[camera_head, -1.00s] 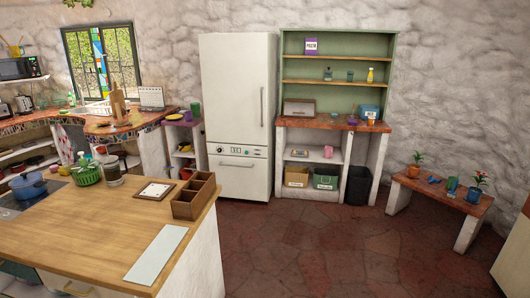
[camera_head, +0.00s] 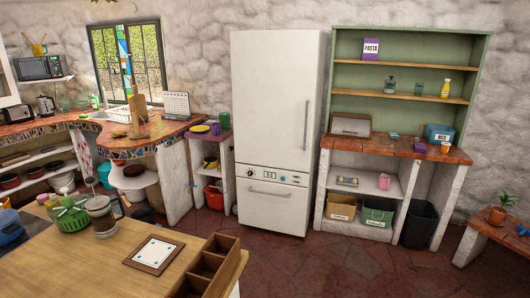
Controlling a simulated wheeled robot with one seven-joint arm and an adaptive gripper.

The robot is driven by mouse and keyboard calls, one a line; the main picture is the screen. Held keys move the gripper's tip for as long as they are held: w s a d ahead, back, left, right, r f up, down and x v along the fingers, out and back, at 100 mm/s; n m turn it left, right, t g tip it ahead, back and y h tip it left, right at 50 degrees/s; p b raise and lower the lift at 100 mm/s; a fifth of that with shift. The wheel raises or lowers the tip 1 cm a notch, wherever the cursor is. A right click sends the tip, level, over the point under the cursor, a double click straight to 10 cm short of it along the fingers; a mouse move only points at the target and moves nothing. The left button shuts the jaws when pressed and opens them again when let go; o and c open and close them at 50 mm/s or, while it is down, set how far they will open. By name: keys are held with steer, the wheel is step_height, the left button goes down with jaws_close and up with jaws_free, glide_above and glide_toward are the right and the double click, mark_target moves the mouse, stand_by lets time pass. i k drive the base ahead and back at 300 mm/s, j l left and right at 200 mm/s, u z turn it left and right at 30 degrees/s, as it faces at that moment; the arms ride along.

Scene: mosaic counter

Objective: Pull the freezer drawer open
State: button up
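The white fridge-freezer (camera_head: 277,95) stands against the stone wall, a little right of the picture's middle. Its tall upper door is shut and has a vertical handle at its right side. The freezer drawer (camera_head: 271,212) is the lower front panel, and it looks shut. The drawer's horizontal handle (camera_head: 269,192) runs across its upper part, below a strip with a dial and small controls. My gripper and arm are not in view.
A wooden-topped counter (camera_head: 95,268) with a divided wooden box (camera_head: 215,262) fills the lower left foreground. A green shelf unit (camera_head: 400,50) stands right of the fridge, with a dark bin (camera_head: 418,224) below. Open red-brown floor (camera_head: 330,262) lies before the fridge.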

mark_target(273, 206)
steer(key=i, duration=2.2)
steer(key=i+l, duration=0.1)
steer(key=i, duration=2.05)
steer(key=j+u, duration=0.05)
steer(key=j, duration=0.05)
